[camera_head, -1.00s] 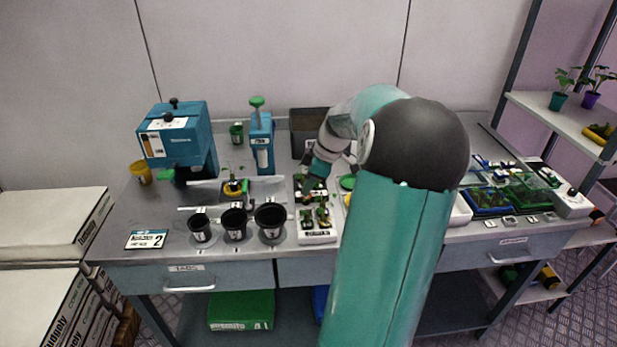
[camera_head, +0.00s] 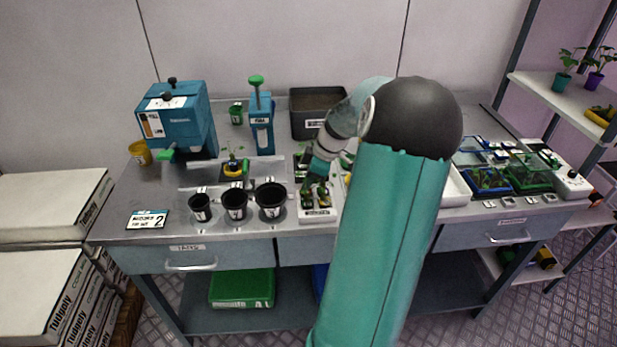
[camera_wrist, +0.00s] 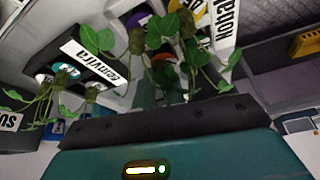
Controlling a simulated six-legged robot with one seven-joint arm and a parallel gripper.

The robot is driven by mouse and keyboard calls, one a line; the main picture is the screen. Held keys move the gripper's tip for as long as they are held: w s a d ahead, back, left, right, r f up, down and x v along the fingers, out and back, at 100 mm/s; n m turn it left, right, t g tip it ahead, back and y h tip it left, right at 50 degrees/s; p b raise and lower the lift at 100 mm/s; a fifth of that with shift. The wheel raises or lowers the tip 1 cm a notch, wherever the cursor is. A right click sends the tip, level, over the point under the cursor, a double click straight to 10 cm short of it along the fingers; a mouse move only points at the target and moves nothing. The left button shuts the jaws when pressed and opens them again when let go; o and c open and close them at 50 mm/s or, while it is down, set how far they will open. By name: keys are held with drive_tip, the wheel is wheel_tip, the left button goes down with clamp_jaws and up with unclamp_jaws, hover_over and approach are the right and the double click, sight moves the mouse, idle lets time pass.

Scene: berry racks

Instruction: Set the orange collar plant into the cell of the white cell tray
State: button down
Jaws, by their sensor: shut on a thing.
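My gripper (camera_head: 309,182) is low over the back part of the white cell tray (camera_head: 318,216), at the table's front middle. In the wrist view the jaws (camera_wrist: 165,95) are shut on a leafy seedling. An orange-red patch (camera_wrist: 163,61) shows there, which looks like the orange collar plant, partly hidden by leaves and jaws. Several small plants with dark root plugs stand or hang around it in the wrist view. Whether the held plant touches a cell is hidden in both views.
Three black pots (camera_head: 235,204) stand left of the tray. A black tray (camera_head: 301,165) is behind it, and a grey bin (camera_head: 318,112) farther back. A yellow-collared plant (camera_head: 234,170) stands left. Blue trays (camera_head: 487,181) are at right. My arm hides the table middle.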

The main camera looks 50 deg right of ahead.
drive_tip(key=c, duration=1.4)
unclamp_jaws()
drive_tip(key=shift+r, duration=0.1)
drive_tip(key=shift+r, duration=4.4)
